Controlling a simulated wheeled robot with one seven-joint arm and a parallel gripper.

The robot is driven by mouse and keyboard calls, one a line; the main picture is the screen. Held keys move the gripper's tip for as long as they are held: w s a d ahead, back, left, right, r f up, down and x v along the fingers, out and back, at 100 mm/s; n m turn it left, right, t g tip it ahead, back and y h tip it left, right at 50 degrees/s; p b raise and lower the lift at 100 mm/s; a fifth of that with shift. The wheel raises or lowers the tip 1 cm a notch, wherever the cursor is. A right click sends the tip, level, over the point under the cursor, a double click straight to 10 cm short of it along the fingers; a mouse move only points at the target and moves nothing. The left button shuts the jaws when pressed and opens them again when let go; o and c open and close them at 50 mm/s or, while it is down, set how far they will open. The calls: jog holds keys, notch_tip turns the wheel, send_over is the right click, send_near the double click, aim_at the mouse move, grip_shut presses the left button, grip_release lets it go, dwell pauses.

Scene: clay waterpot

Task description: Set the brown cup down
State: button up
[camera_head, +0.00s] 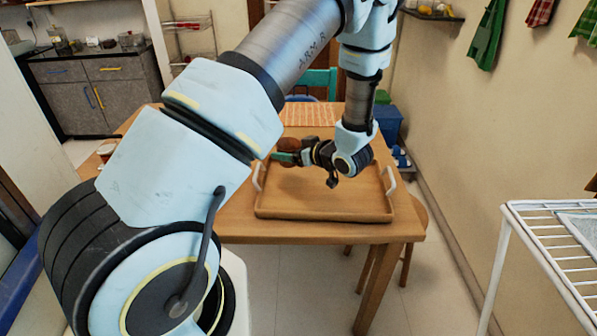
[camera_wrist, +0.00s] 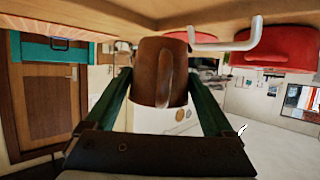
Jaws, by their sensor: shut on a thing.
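The brown cup (camera_wrist: 160,72) is held between the green fingers of my gripper (camera_wrist: 160,88) in the wrist view, with its handle facing the camera. In the head view the cup (camera_head: 289,145) shows beyond my gripper (camera_head: 284,157), over the back left part of the wooden tray (camera_head: 325,213). The gripper lies nearly level and is shut on the cup. The cup's underside is hidden in the head view, and I cannot tell whether it touches anything below.
The tray has white handles and stands on the wooden table (camera_head: 240,228). An orange striped mat (camera_head: 310,116) lies behind it. A small container (camera_head: 106,150) sits at the table's left, partly behind my arm. A white wire rack (camera_head: 540,235) stands at right.

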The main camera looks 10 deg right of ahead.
aim_at(290, 167)
jog(key=shift+f+p, duration=0.55)
jog(key=shift+f, duration=2.3)
jog(key=shift+f, duration=0.2)
jog(key=o, duration=1.2)
jog(key=shift+o, duration=0.2)
